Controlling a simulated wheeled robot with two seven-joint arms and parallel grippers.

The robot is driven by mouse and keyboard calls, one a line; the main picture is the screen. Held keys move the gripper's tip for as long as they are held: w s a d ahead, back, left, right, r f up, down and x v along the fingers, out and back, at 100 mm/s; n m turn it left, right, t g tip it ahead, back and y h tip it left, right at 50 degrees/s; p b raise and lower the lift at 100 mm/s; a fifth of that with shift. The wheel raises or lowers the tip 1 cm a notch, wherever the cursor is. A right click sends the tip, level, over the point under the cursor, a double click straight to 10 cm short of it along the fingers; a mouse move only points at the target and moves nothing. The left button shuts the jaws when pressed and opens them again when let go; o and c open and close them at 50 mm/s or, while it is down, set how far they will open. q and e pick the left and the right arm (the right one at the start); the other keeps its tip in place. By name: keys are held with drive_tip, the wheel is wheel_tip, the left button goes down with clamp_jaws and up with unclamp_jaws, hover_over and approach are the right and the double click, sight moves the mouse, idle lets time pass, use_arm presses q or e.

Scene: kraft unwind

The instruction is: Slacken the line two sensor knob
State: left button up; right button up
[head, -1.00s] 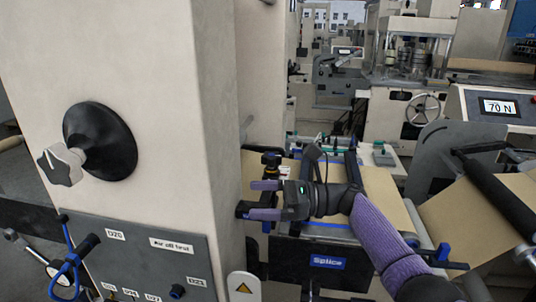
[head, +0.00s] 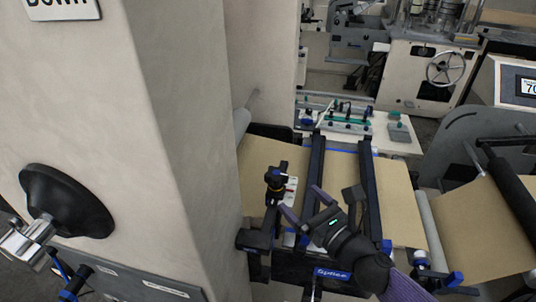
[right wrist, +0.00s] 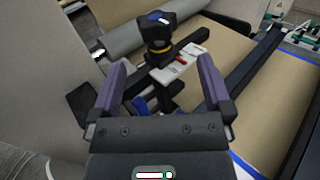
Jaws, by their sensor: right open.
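The sensor knob (head: 275,178) is a small black knob with a yellow ring under it. It stands upright on a black bracket beside a white label plate (head: 291,190) with a red mark, over the brown web. In the right wrist view the knob (right wrist: 158,32) shows a blue and white mark on top and sits beyond the fingertips. My right gripper (head: 299,199) has its purple fingers spread apart, with nothing between them. It is just right of and nearer than the knob, not touching it. My left gripper is not in view.
A tall beige cabinet (head: 180,110) rises close on the left, with a black round-based handle (head: 65,203). Two dark bars (head: 314,185) cross the brown web (head: 400,205) right of the knob. A blue Splice label (head: 332,274) is on the front.

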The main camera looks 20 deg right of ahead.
sight(283, 184)
drive_tip(key=w, duration=0.3)
drive_tip(key=w+a, duration=0.1)
drive_tip(key=w, duration=0.2)
drive_tip(key=w+a, duration=0.1)
drive_tip(key=w, duration=0.2)
drive_tip(key=shift+p, duration=0.35)
drive_tip(key=c, duration=1.2)
